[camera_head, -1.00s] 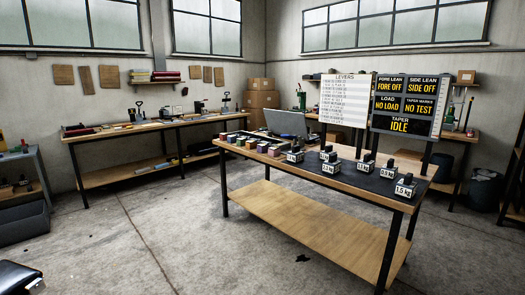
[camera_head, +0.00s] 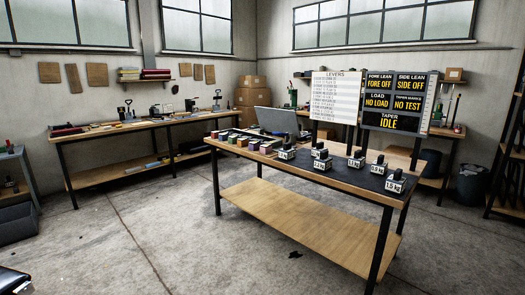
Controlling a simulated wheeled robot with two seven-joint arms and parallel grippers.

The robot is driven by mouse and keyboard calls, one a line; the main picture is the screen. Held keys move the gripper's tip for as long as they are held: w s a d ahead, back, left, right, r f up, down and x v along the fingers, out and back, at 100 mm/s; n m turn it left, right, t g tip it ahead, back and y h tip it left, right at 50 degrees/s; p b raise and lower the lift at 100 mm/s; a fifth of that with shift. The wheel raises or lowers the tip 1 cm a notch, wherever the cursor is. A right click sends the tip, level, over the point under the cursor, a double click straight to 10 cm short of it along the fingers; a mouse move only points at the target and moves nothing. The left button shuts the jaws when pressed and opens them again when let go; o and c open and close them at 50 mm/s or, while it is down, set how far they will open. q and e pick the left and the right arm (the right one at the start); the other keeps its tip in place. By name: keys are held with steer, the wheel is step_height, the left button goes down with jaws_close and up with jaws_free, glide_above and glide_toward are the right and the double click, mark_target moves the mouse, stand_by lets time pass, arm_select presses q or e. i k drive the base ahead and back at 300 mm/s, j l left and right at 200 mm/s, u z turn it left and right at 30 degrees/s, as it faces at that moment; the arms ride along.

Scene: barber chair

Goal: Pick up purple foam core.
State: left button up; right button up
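A row of several small coloured blocks (camera_head: 243,141) lies along the left end of the front workbench (camera_head: 345,183). They look like the foam cores, but they are too small and dark for me to tell for sure which one is purple. The block at the right end of the row (camera_head: 266,149) looks reddish or pinkish. Neither of my grippers is in view.
Several labelled weights (camera_head: 356,160) stand on the bench's dark mat, right of the blocks. Behind are a laptop (camera_head: 277,121), a levers board (camera_head: 336,97) and a status panel (camera_head: 395,102). A long bench (camera_head: 160,125) lines the back wall. Floor (camera_head: 150,225) before the benches is mostly clear.

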mark_target(254, 146)
steer(key=i+j+u, duration=0.2)
steer(key=i+u, duration=0.15)
steer(key=i, duration=0.85)
steer(key=i+l+u, duration=0.15)
steer(key=i+u, duration=0.25)
steer(key=i, duration=0.75)
steer(key=i+j, duration=0.1)
steer(key=i, duration=1.3)
steer(key=i+j+z, duration=0.15)
steer(key=i+z, duration=0.2)
steer(key=z, duration=0.15)
steer(key=i+j+z, duration=0.25)
steer(key=z, duration=0.2)
steer(key=i+j+z, duration=0.3)
steer(key=z, duration=0.2)
steer(key=j, duration=0.1)
